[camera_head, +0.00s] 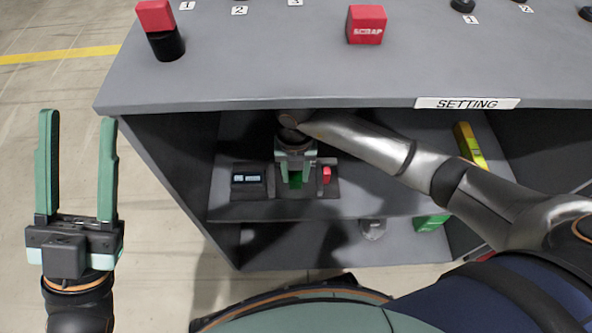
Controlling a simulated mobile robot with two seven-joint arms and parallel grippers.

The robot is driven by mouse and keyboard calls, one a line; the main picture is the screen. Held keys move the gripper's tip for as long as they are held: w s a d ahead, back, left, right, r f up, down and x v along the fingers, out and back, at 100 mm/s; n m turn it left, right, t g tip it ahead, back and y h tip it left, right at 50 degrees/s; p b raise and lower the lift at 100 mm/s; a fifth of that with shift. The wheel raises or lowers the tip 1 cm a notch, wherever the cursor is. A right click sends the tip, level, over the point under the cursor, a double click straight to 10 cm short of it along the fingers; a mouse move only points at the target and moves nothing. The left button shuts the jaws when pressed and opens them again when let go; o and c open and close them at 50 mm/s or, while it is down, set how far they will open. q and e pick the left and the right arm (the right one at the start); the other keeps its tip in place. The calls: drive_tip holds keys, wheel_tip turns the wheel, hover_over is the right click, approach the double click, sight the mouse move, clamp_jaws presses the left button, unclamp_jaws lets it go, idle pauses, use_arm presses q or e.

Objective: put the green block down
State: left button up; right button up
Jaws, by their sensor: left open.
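My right gripper (297,172) reaches into the open cabinet and points down over a dark device on the upper shelf. A bright green patch (296,180) shows between its fingers, low at the device; it looks like a green block, mostly hidden. I cannot tell whether the fingers grip it or stand apart from it. My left gripper (78,165) is open and empty, out over the floor left of the cabinet.
A round grey object (372,229) sits lower. A yellow object (468,145) leans right. The grey tabletop (270,60) overhangs; it bears a red SCRAP block (366,24).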

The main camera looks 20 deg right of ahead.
sight(296, 173)
drive_tip(key=o, duration=0.4)
wheel_tip(296, 173, up, 7)
drive_tip(key=shift+f+p, duration=0.1)
drive_tip(key=shift+p, duration=1.15)
drive_tip(key=shift+r, duration=0.55)
